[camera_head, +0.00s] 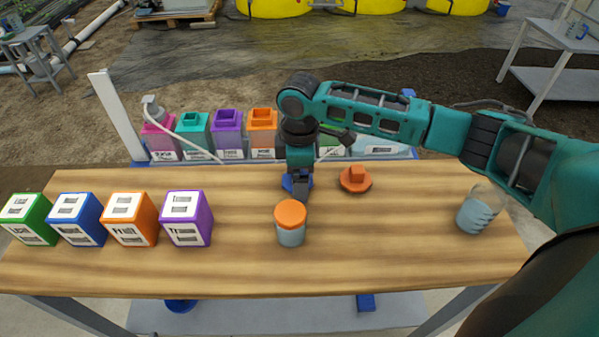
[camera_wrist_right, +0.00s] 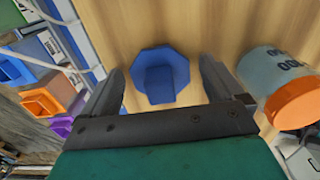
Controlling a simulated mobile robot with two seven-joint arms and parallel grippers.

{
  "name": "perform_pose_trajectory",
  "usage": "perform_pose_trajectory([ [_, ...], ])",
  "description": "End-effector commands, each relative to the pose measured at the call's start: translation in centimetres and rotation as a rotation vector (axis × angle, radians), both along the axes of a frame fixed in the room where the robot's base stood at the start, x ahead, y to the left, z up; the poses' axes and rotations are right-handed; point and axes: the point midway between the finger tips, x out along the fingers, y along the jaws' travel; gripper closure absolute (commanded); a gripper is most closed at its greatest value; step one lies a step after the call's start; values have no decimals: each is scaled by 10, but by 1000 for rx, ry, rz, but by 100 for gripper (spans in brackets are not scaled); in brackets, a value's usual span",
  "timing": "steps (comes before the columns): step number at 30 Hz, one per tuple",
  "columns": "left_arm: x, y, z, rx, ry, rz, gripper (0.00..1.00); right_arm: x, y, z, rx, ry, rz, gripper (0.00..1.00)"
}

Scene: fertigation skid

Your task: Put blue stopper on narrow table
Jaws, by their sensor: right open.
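The blue stopper (camera_wrist_right: 160,78) lies on the wooden tabletop (camera_head: 380,265), a flat octagonal piece with a raised grip. In the head view only part of the blue stopper (camera_head: 288,184) shows, mostly hidden by my right gripper (camera_head: 300,188). My right gripper points down over it. In the right wrist view the open fingers of the gripper (camera_wrist_right: 161,70) stand on either side of the stopper; I cannot tell whether they touch it. My left gripper is not in view. Which surface is the narrow table is not clear; a grey table (camera_head: 540,80) stands at the far right.
A jar with an orange lid (camera_head: 290,215) stands just in front of my right gripper. An orange stopper (camera_head: 355,180) lies to its right, and a beaker (camera_head: 478,212) farther right. Several labelled boxes (camera_head: 130,218) line the left. Coloured containers (camera_head: 228,130) stand behind the table.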

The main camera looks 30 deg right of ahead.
Motion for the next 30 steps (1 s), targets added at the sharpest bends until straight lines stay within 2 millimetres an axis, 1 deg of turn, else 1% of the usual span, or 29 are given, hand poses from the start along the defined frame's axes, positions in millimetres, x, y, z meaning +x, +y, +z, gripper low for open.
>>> perform_pose_trajectory([
  [5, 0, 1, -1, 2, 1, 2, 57, 0, 0, 1, 0, -1, 0, 6],
  [8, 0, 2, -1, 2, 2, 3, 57, 1, 0, 7, 1, -3, 0, 6],
  [11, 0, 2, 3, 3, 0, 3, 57, 1, 0, 22, 1, -3, 0, 6],
  [18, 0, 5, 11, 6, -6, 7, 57, 1, 0, 74, 1, -4, 0, 6],
  [21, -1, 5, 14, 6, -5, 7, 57, 1, 0, 94, 1, -4, 0, 6],
  [24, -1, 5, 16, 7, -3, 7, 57, 1, 0, 108, 0, -2, -1, 6],
  [27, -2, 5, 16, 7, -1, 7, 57, 1, 0, 118, 1, -2, -1, 6],
  [30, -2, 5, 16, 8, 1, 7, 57, 1, 0, 123, 1, 0, -1, 6],
])
